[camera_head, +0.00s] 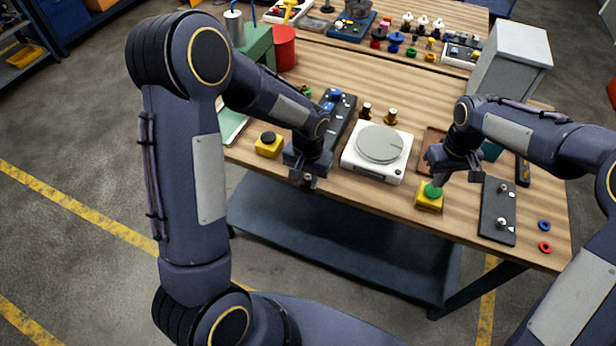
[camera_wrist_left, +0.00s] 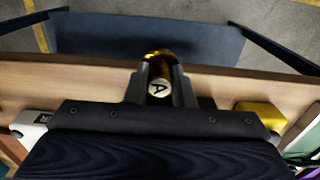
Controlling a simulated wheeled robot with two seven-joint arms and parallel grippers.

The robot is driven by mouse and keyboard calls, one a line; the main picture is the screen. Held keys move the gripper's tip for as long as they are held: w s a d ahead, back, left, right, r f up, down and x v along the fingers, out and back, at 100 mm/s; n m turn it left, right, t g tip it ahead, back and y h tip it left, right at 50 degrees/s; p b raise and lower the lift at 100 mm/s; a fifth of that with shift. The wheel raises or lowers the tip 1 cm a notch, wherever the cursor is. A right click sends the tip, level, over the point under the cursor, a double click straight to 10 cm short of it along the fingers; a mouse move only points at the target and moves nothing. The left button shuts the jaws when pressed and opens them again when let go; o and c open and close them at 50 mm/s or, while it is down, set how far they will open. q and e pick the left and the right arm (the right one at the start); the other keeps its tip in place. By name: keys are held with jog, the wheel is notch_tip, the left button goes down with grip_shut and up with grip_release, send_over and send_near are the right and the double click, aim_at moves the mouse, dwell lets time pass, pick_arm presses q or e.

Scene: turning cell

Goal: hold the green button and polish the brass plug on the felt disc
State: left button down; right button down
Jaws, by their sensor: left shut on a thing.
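My left gripper (camera_head: 304,184) hangs at the table's front edge, left of the white polishing unit (camera_head: 367,170). In the left wrist view my left gripper (camera_wrist_left: 160,88) is shut on a brass plug (camera_wrist_left: 159,57) whose pale end bears a letter A. The grey felt disc (camera_head: 380,143) lies on top of the white unit, apart from the plug. The green button (camera_head: 432,190) sits on a yellow box (camera_head: 429,204). My right gripper (camera_head: 438,180) points down at the green button and seems to touch it; its finger opening is unclear.
A yellow box with a black button (camera_head: 268,145) stands left of my left gripper. Two brass pieces (camera_head: 390,117) stand behind the disc. A dark plate (camera_head: 497,211) with knobs lies right of the green button, beside a blue ring (camera_head: 544,225) and a red ring (camera_head: 545,247).

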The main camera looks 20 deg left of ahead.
dwell(0.4)
pick_arm(q)
jog(key=r, duration=0.1)
jog(key=w+d+r+n, duration=0.1)
jog(key=r, duration=0.1)
jog(key=r+n, duration=0.1)
jog(key=r, duration=0.1)
jog(key=shift+w+d+r, duration=0.1)
jog(key=shift+w+d, duration=0.05)
jog(key=shift+w, duration=0.2)
jog(key=w+d+r, duration=0.2)
jog(key=w+d, duration=0.1)
jog(key=w, duration=0.2)
jog(key=w+d+r+m, duration=0.1)
jog(key=w+d+r, duration=0.1)
jog(key=w, duration=0.4)
jog(key=w+d+r+m, duration=0.1)
jog(key=w+d+r, duration=0.1)
jog(key=w, duration=0.3)
jog(key=shift+w+d, duration=0.15)
jog(key=shift+d, duration=0.7)
jog(key=shift+f, duration=2.3)
